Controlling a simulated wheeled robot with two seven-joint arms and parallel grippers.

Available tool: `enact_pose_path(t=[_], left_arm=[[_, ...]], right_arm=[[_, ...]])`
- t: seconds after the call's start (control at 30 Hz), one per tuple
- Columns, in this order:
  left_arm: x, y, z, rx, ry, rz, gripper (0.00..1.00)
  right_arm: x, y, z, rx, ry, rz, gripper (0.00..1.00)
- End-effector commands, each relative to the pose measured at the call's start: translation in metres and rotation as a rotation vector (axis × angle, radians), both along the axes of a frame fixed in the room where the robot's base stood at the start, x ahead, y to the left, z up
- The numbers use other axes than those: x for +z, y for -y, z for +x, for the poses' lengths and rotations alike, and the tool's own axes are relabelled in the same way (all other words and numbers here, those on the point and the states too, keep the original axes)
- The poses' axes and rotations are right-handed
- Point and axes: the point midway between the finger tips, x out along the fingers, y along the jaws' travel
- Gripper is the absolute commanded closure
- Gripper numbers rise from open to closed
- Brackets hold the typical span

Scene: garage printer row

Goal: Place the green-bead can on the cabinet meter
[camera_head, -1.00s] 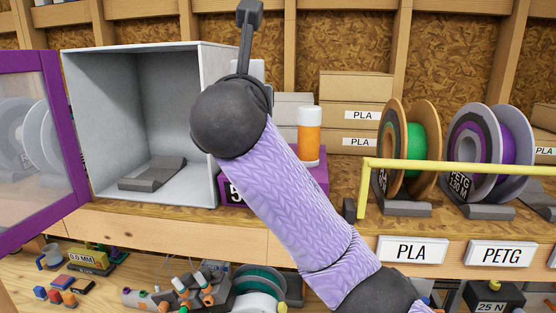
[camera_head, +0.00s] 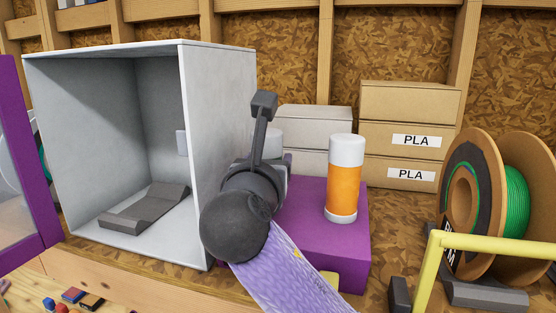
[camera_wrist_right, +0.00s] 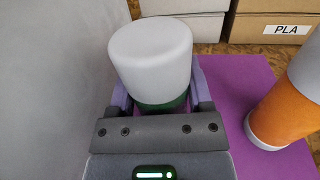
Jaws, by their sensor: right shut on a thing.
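My right gripper (camera_head: 266,172) is shut on the green-bead can, whose white lid (camera_wrist_right: 150,45) and narrow green band show in the wrist view. In the head view the can (camera_head: 273,143) is mostly hidden behind the gripper. It is upright, over or on the left back part of a purple box (camera_head: 305,243); I cannot tell whether it touches. An open grey cabinet (camera_head: 110,58) stands to the left, with a dark grey cradle (camera_head: 145,208) on its floor and a small pale box on its inner wall. I cannot tell which part is the meter. My left gripper is out of view.
An orange can (camera_head: 343,187) with a white lid stands on the purple box, right of the gripper. Cartons (camera_head: 408,105) stand behind. A yellow rail (camera_head: 490,240) and a green filament spool (camera_head: 515,200) are at right. The cabinet's side wall is close left of the gripper.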

Motion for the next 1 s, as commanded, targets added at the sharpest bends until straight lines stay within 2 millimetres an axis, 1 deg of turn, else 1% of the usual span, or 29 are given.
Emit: enact_pose_path(t=[0.1,0.27,0.3,0.37,0.4,0.47,0.67,0.73,0.77,0.87,1.0], left_arm=[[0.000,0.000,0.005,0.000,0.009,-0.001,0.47],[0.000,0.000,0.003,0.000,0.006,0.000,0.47],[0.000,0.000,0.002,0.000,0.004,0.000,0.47],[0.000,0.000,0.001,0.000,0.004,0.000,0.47],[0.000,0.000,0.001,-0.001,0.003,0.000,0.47],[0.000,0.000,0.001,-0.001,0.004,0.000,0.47],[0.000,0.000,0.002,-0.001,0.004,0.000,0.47],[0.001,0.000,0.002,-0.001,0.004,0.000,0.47],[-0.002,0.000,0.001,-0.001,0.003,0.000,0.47],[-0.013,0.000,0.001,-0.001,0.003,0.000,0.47],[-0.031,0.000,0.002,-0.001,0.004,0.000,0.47]], right_arm=[[0.000,0.000,0.000,0.000,-0.002,0.000,1.00],[-0.003,0.000,0.000,0.000,-0.002,0.000,1.00],[-0.004,0.000,0.000,0.000,-0.003,0.001,0.33],[-0.003,0.000,0.000,0.000,-0.003,0.001,0.20],[-0.003,0.000,0.000,0.000,-0.003,0.001,0.12],[-0.003,0.000,0.000,0.000,-0.003,0.001,0.00],[-0.003,0.000,0.000,0.000,-0.003,0.001,0.00],[0.001,0.000,0.000,0.000,-0.002,0.000,0.00],[0.000,-0.001,-0.002,0.000,-0.001,0.000,0.00],[-0.003,-0.004,-0.019,0.002,0.001,0.002,0.00],[-0.005,-0.011,-0.054,0.005,0.004,0.002,0.00]])
